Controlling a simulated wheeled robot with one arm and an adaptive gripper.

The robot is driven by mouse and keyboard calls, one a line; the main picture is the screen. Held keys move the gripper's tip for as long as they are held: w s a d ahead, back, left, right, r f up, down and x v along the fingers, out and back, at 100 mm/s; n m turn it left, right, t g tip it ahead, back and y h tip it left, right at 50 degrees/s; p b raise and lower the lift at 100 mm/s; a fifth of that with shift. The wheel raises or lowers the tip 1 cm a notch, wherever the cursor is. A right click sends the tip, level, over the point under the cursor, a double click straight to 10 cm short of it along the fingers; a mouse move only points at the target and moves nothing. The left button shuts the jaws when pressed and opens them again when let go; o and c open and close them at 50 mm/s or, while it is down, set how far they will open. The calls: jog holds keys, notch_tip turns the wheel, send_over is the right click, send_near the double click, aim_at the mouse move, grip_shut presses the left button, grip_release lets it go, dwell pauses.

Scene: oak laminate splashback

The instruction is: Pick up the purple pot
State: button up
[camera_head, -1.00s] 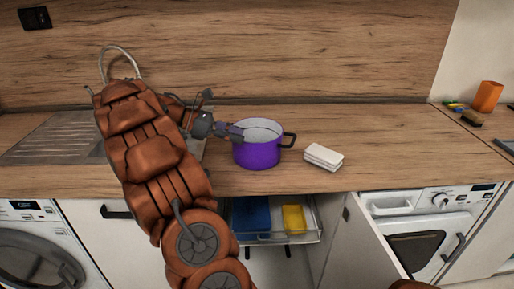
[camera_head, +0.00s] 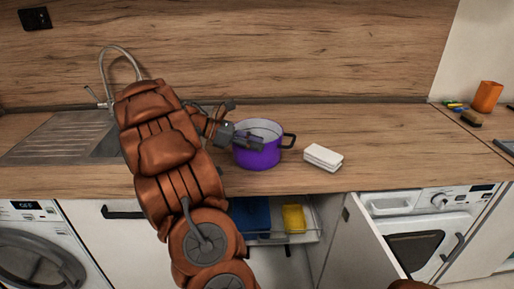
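The purple pot (camera_head: 258,156) stands upright on the wooden counter near the middle of the view. Its inside is pale, and a dark handle sticks out on its right. My gripper (camera_head: 254,141) reaches in from the left, with its fingers at the pot's left rim and over part of its opening. The gripper hides the pot's left side and any handle there. I cannot tell whether the fingers touch the pot or how far they are apart.
A white block-like stack (camera_head: 323,157) lies just right of the pot. The sink (camera_head: 107,147) and tap (camera_head: 121,62) are behind my arm at left. Below the counter, an open compartment holds blue (camera_head: 250,217) and yellow (camera_head: 293,219) items. An orange cup (camera_head: 487,96) stands far right.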

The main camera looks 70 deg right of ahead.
grip_shut()
dwell(0.3)
dwell(0.4)
